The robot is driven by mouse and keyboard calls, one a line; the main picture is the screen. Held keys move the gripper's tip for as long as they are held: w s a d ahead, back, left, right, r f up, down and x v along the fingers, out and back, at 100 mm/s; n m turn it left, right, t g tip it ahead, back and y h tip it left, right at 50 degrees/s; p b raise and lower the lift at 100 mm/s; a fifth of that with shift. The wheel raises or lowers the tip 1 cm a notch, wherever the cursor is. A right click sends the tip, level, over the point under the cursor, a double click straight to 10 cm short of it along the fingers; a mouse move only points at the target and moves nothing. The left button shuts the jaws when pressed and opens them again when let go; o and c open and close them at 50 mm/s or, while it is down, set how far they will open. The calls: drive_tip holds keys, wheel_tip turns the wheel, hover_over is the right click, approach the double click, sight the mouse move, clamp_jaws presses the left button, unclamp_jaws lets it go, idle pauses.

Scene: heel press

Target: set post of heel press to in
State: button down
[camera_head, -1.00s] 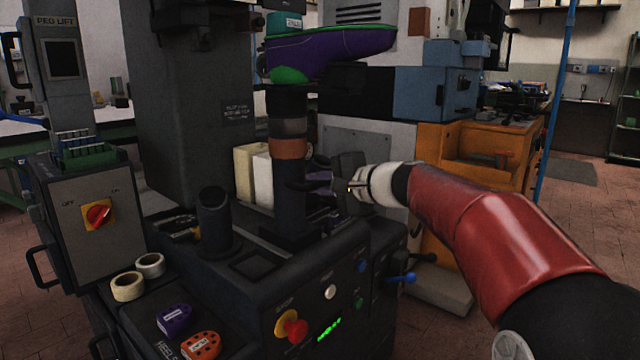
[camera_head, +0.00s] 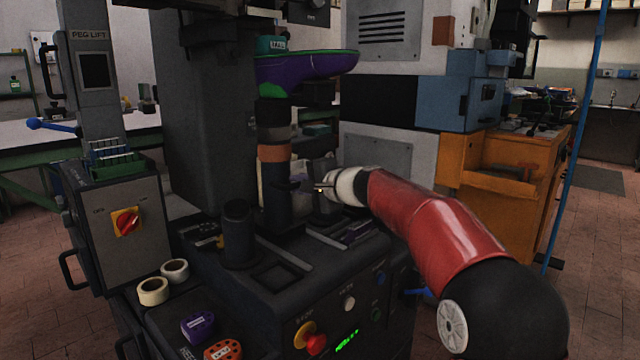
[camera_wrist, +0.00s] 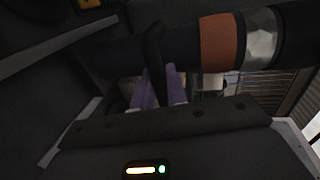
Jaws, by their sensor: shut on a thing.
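The post (camera_head: 273,153) of the heel press is a dark upright column with a brown band and a grey band. It carries a purple and green shoe form (camera_head: 305,70) on top. It stands close to the press's big dark column (camera_head: 195,120). My gripper (camera_head: 306,187) is at the post's right side, low down, shut on its dark handle (camera_head: 290,185). The fingertips are partly hidden. In the wrist view the post (camera_wrist: 218,42) lies across the top, with a dark bar (camera_wrist: 156,50) in front of it, probably the handle.
A black cylinder (camera_head: 237,235) stands on the press bed left of the post. The red stop button (camera_head: 315,343) and other controls are on the front. Tape rolls (camera_head: 153,291) lie at left. An orange cabinet (camera_head: 505,175) stands behind my arm.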

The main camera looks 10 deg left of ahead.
drive_tip(key=p+x, duration=0.1)
drive_tip(key=x, duration=0.1)
drive_tip(key=r+x, duration=0.1)
drive_tip(key=x, duration=0.1)
drive_tip(key=shift+w+a+p, duration=0.2)
drive_tip(key=shift+p, duration=0.15)
drive_tip(key=shift+w+a+r, duration=0.1)
drive_tip(key=shift+a, duration=0.05)
drive_tip(key=c, duration=1.5)
unclamp_jaws()
drive_tip(key=shift+a, duration=0.15)
drive_tip(key=shift+w, duration=0.1)
drive_tip(key=shift+s+d, duration=0.25)
drive_tip(key=shift+d, duration=0.2)
drive_tip(key=b, duration=0.2)
approach(286, 179)
drive_tip(key=shift+x, duration=1.15)
